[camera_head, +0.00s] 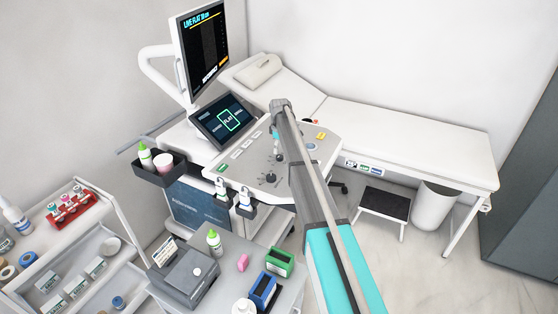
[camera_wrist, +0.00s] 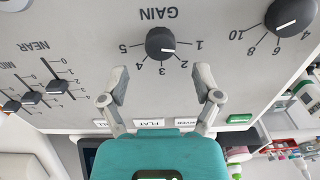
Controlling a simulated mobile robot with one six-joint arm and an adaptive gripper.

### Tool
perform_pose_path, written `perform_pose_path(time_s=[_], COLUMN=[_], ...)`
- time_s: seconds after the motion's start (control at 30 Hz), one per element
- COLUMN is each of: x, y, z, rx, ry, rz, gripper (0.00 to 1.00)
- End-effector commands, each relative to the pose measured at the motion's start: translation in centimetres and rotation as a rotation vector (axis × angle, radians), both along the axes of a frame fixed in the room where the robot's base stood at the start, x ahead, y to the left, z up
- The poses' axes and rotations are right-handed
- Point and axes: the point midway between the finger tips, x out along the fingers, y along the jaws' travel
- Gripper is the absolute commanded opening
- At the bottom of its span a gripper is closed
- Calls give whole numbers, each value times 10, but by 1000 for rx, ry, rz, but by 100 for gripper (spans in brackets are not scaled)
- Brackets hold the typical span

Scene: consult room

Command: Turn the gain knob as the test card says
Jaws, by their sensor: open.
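The dark round gain knob (camera_wrist: 160,43) is on the white console panel (camera_wrist: 90,25), upside down in the wrist view. Its white line points right and slightly down, between 1 and 2. The scale runs from 1 to 5. My gripper (camera_wrist: 162,76) is open, its two pale fingers spread below the knob and apart from it. In the head view, my arm hides much of the gripper. A small printed card (camera_head: 166,250) stands on a grey box; its text is too small to read, and I cannot tell if it is the test card.
Another knob (camera_wrist: 290,15) with marks including 6, 8 and 10 is to the right. Sliders (camera_wrist: 31,98) marked NEAR are at left. Labelled buttons (camera_wrist: 152,123) lie behind the fingers. A tilted touch screen (camera_head: 224,120) and a monitor (camera_head: 200,48) stand behind the console.

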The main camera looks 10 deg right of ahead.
Motion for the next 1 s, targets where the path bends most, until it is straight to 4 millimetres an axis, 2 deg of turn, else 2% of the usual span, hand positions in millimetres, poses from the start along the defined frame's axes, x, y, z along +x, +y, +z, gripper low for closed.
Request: perform_pose_path(time_s=[0.1, 0.5, 1.0], x=[0, 0, 0], y=[0, 1, 2], z=[-13, -39, -44], rx=[0, 0, 0], ry=[0, 0, 0], rz=[0, 1, 2], gripper=[82, 82, 82])
